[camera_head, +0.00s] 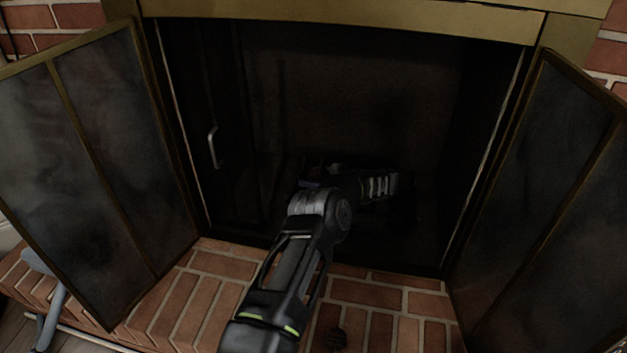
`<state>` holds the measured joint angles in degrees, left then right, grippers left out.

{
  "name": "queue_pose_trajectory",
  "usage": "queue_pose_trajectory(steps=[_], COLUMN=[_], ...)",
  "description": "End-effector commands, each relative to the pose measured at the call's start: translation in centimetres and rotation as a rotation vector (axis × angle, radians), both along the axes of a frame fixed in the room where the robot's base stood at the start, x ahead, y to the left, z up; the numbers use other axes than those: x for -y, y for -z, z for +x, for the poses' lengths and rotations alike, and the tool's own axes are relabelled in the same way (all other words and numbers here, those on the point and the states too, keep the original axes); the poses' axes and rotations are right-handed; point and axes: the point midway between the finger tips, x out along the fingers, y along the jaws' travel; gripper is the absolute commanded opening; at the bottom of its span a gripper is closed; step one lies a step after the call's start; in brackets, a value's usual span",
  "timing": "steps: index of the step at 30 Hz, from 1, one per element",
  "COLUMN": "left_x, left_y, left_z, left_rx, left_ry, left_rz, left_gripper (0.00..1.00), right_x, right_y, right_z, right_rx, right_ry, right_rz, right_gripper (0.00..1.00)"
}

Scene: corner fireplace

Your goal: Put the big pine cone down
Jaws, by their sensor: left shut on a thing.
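My left arm reaches up from the bottom middle over the brick hearth and into the dark firebox. My left gripper (380,187) is inside the opening, low and right of the middle. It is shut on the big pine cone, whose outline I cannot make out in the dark. I cannot tell whether the cone touches anything below it. My right gripper is out of view.
The fireplace doors stand open, the left door (95,170) and the right door (545,200) on either side. The brick hearth (375,295) lies in front. A brass lintel (350,20) crosses above.

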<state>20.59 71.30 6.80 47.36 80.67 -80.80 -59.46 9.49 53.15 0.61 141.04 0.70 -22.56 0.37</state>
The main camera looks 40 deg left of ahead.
Motion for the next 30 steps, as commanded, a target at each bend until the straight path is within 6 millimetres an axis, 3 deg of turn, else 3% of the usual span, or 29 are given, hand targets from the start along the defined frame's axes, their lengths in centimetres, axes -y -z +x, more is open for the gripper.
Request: queue_pose_trajectory(steps=[8,9,16,27,30], left_x=[0.0,0.0,0.0,0.0,0.9], left_y=[0.4,0.3,0.3,-0.3,-0.7], left_z=[0.0,0.0,0.0,0.0,0.2], left_rx=[0.0,0.0,-0.001,0.0,-0.001], left_ry=[0.0,0.0,0.0,0.0,0.005], left_rz=[0.0,0.0,0.0,0.0,0.0], left_gripper=[0.12,0.54,0.72,0.74,0.74], right_x=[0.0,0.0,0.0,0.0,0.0], right_y=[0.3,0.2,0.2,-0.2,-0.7], right_z=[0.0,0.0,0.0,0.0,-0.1], right_rx=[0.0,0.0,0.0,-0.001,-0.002], right_ry=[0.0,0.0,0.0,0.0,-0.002], right_rz=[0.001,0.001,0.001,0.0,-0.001], right_gripper=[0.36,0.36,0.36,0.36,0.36])
